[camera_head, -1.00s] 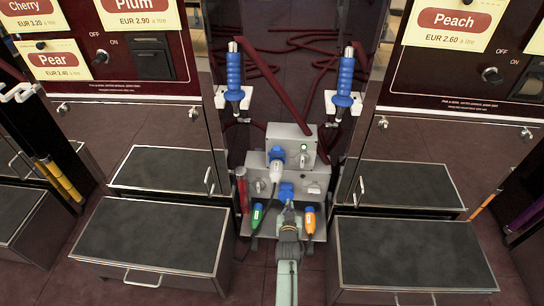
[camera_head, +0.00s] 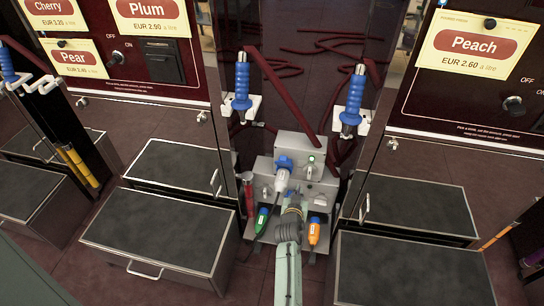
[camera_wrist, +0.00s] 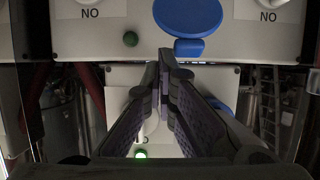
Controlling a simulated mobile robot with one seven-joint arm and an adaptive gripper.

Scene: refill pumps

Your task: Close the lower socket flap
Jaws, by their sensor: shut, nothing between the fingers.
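The lower socket shows in the wrist view as a large blue disc (camera_wrist: 187,15) with a small blue tab (camera_wrist: 189,48), on a light panel that appears upside down. I cannot tell how far its flap is open. My gripper (camera_wrist: 165,55) is shut and empty, its fingertips at the panel edge just below the blue tab in that picture; I cannot tell if they touch. In the head view my gripper (camera_head: 294,197) is in front of the lower box and hides the lower socket. The upper socket (camera_head: 284,162) is blue and holds a white plug (camera_head: 281,181).
A green connector (camera_head: 262,221) and an orange connector (camera_head: 314,231) are either side of my arm. Two blue-handled nozzles (camera_head: 242,87) (camera_head: 353,99) hang above. Dark-topped steps (camera_head: 163,232) stand left and right. A green lamp (camera_wrist: 140,155) is lit on the upper box.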

